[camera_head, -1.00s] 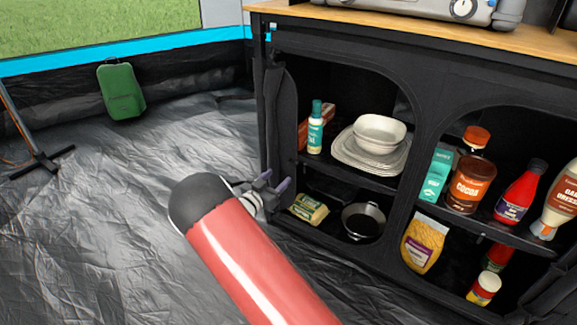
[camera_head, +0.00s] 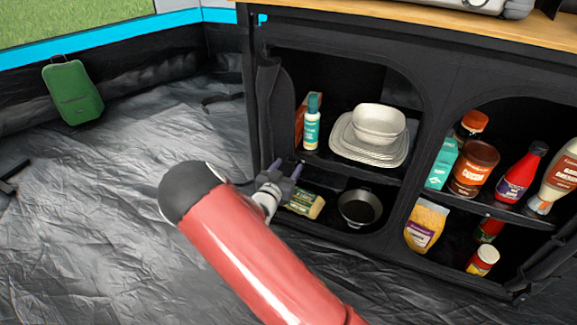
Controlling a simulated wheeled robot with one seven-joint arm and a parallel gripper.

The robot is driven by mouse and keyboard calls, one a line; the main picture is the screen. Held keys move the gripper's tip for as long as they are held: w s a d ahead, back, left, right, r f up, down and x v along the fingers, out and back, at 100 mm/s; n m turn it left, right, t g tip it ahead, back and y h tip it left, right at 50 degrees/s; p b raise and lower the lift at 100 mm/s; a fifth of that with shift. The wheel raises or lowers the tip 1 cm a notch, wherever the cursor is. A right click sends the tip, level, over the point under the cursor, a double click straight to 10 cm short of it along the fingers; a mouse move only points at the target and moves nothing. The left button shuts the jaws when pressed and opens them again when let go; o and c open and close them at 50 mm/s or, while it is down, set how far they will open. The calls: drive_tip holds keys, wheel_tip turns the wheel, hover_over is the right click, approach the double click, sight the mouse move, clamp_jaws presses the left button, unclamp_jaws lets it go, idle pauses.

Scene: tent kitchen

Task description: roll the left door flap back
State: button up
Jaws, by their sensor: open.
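The left door flap (camera_head: 269,95) is black fabric hanging as a narrow bunched strip along the left edge of the cabinet's left opening. Black on black, I cannot tell how tightly it is rolled. The left opening is uncovered, and its shelves show. The flap's lower part is hard to make out behind my gripper.
The black cabinet (camera_head: 440,88) has a wooden top. White dishes (camera_head: 378,125), a teal bottle (camera_head: 312,122), a yellow packet (camera_head: 304,202) and a pan (camera_head: 360,208) are in the left side. Jars and bottles fill the right side.

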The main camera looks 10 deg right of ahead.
drive_tip(key=shift+w+d, duration=0.35)
drive_tip(key=shift+w, duration=0.1)
drive_tip(key=shift+c, duration=0.2)
clamp_jaws()
drive_tip(key=shift+w+a+b, duration=0.55)
drive_tip(key=shift+w+a, duration=0.2)
drive_tip(key=shift+a, duration=0.25)
drive_tip(key=shift+o, duration=0.2)
unclamp_jaws()
